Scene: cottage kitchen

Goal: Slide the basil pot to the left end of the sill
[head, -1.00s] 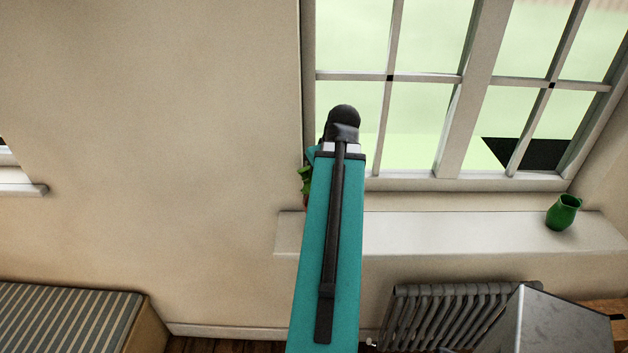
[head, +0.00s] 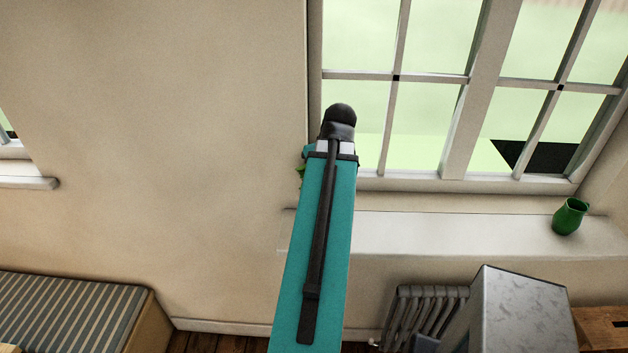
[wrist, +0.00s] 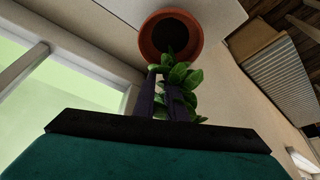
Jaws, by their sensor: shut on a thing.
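The basil pot (wrist: 149,42) is a round terracotta pot with dark soil and green leaves, seen near the top of the wrist view. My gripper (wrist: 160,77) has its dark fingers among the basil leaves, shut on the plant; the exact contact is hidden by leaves. In the head view only a few basil leaves (head: 301,171) show at the left edge of my teal arm, which hides the pot and gripper. The white sill (head: 430,235) runs below the window, and its left end is partly behind my arm. The pot is by that left end.
A green jug (head: 569,217) stands at the sill's right end. Below are a grey radiator (head: 420,315) and a grey metallic box-like block (head: 520,310). A striped bench (head: 75,310) is at lower left. The sill between my arm and the jug is clear.

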